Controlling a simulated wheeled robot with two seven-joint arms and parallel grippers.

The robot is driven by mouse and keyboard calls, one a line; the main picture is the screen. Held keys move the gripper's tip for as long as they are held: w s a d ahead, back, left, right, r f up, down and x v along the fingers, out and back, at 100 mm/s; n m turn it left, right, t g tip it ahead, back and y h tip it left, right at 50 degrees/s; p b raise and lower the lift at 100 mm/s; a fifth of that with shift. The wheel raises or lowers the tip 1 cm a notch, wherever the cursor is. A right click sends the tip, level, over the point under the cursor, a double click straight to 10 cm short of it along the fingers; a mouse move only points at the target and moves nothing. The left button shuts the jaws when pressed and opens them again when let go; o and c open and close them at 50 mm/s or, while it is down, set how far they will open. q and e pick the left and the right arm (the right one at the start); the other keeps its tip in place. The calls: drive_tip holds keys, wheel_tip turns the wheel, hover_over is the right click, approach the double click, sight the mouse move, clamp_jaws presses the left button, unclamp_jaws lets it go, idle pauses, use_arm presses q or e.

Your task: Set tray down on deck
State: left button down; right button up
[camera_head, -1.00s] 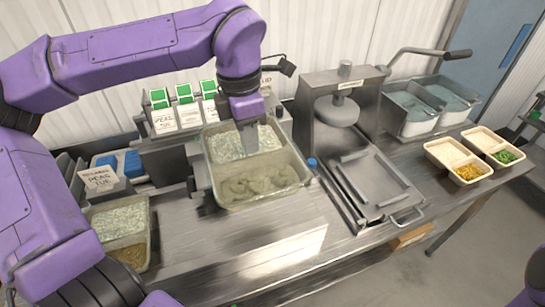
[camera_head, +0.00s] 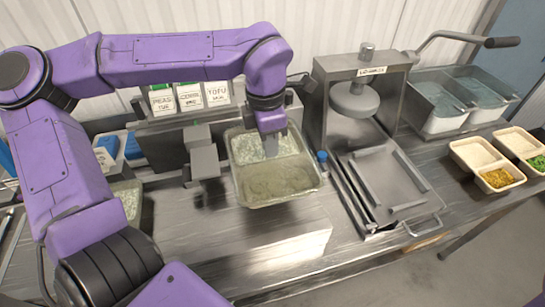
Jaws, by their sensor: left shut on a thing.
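The tray (camera_head: 234,187) is a pale, clear-walled container with two compartments, in the middle of the head view. Its far compartment holds whitish grains and its near one a grey-brown mass. The exact grip is partly hidden by the gripper. The tray looks about level over the steel counter (camera_head: 265,235); I cannot tell whether it touches. The press (camera_head: 360,98) with its flat steel deck (camera_head: 392,183) stands just to the right. My right gripper is not in view.
A grey bracket (camera_head: 203,160) stands left of the tray. A blue-capped bottle (camera_head: 321,157) is close by its right side. Labelled boxes (camera_head: 189,97) stand behind. A filled meal tray (camera_head: 487,163) lies far right. The counter in front is clear.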

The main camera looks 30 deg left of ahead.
use_arm(q)
wheel_tip(320, 180, down, 4)
drive_tip(key=shift+d+f+b, duration=0.1)
drive_tip(key=shift+f+b, duration=0.1)
drive_tip(key=shift+b, duration=0.5)
wheel_tip(320, 180, down, 4)
drive_tip(key=b, duration=0.4)
drive_tip(key=shift+s, duration=0.1)
drive_tip(key=shift+f+b, duration=0.5)
drive_tip(key=shift+f, duration=0.25)
drive_tip(key=shift+r, duration=0.1)
drive_tip(key=shift+p, duration=0.45)
drive_tip(key=shift+f, duration=0.5)
drive_tip(key=shift+f+p, duration=0.1)
drive_tip(key=shift+p, duration=0.45)
